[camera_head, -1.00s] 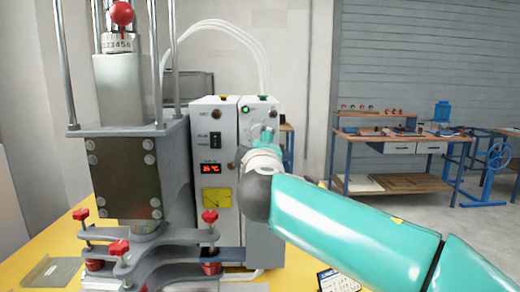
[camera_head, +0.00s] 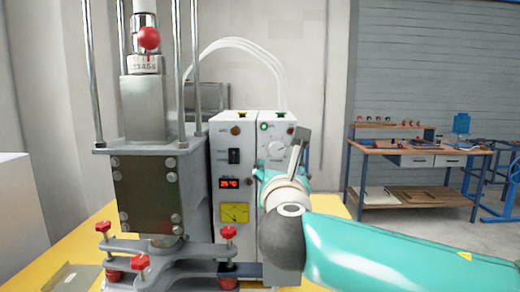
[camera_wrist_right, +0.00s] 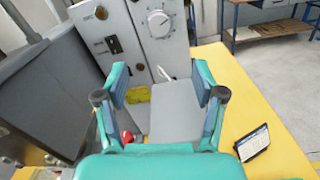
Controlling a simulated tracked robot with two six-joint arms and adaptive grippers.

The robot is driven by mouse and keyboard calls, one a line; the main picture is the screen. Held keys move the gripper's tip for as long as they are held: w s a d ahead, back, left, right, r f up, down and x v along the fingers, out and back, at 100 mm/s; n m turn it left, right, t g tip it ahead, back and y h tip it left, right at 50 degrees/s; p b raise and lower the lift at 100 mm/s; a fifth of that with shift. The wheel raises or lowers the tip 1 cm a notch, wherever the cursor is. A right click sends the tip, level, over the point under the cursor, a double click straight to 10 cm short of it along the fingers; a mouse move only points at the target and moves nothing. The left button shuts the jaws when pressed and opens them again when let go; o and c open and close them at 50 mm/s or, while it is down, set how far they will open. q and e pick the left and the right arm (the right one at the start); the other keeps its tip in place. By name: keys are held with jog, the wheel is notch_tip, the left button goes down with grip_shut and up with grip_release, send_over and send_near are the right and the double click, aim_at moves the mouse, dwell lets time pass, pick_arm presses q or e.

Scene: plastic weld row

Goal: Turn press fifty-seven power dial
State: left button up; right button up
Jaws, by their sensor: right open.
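The weld press (camera_head: 150,190) stands at the left with a control unit of two white boxes beside it. A round grey-white dial with scale marks (camera_wrist_right: 158,20) is on the right-hand box (camera_wrist_right: 160,45) in the right wrist view. In the head view this dial (camera_head: 277,148) shows partly behind my gripper. No press number is readable. My right gripper (camera_head: 288,165) is in front of that box, below the dial. In the wrist view its two fingers (camera_wrist_right: 160,72) are spread, with nothing between them; the dial lies beyond their tips. My left gripper is not in view.
Red clamp knobs (camera_head: 228,233) stick up at the press base. A tablet (camera_wrist_right: 252,142) lies on the yellow table (camera_wrist_right: 270,120). A workbench (camera_head: 410,160) stands behind.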

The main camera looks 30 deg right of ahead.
aim_at(277, 149)
jog(key=shift+w+d, duration=0.15)
jog(key=shift+w, duration=0.15)
jog(key=p+x, duration=0.3)
jog(key=x, duration=1.3)
jog(key=c, duration=1.1)
jog(key=shift+r+n+p, duration=0.15)
jog(key=shift+n+p, duration=0.45)
jog(key=shift+n, duration=0.8)
jog(key=o, duration=1.1)
